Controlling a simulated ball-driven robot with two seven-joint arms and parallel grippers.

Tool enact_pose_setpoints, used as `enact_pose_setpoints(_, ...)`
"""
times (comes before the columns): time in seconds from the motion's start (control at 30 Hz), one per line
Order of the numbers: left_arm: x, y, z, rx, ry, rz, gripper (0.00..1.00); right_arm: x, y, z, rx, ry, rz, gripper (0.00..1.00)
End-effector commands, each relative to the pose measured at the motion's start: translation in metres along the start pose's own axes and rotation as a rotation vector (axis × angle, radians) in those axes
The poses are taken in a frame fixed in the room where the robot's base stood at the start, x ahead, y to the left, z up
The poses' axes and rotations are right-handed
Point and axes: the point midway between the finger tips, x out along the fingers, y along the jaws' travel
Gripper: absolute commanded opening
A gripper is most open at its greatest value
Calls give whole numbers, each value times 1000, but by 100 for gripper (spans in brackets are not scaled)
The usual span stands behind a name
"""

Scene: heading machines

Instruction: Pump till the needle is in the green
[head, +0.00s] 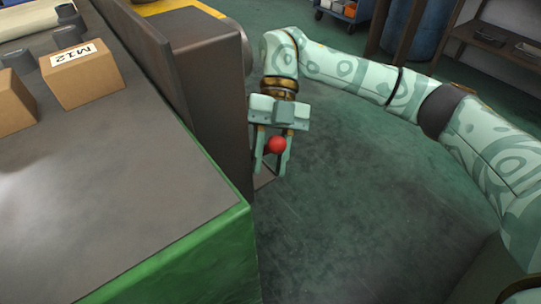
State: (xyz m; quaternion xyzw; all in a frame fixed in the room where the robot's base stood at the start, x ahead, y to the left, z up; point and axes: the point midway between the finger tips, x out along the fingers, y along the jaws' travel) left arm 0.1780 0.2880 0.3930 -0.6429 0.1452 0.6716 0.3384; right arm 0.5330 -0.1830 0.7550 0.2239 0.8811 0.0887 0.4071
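My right gripper (272,160) hangs at the centre of the head view, pointing down, just right of the dark machine side. A red ball-shaped knob (277,145) shows at its fingers, which stand on either side of it. I cannot tell whether the fingers touch the knob. What the knob is fixed to is mostly hidden. No gauge, needle or green zone shows in this view. My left gripper is not in view.
A grey-topped bench with a green side (170,262) fills the left. Cardboard boxes, one marked M12 (82,76), stand on it. A dark upright panel (170,75) borders it. The green floor (370,215) is open at right. A shelf (500,45) stands far right.

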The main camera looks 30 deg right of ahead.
Motion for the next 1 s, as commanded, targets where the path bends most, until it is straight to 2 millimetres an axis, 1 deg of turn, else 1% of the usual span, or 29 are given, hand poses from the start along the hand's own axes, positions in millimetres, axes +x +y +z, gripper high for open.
enact_pose_setpoints(0.23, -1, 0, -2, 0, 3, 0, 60, 2, 1, 0, -13, -9, 2, 38)
enact_pose_setpoints(0.37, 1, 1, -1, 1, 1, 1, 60, 10, -4, 0, -47, -55, 9, 38)
enact_pose_setpoints(0.47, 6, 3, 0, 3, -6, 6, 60, 20, -10, 2, -92, -122, 19, 38)
enact_pose_setpoints(0.6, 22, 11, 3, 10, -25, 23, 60, 35, -19, 8, -164, -231, 39, 38)
enact_pose_setpoints(0.7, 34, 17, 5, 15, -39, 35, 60, 41, -24, 11, -207, -308, 51, 38)
enact_pose_setpoints(0.73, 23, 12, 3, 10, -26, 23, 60, 25, -21, 2, -204, -316, 51, 38)
enact_pose_setpoints(0.8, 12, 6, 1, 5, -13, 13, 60, 7, -21, -6, -204, -320, 50, 38)
enact_pose_setpoints(1.0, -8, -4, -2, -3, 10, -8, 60, -36, -23, -21, -204, -320, 50, 38)
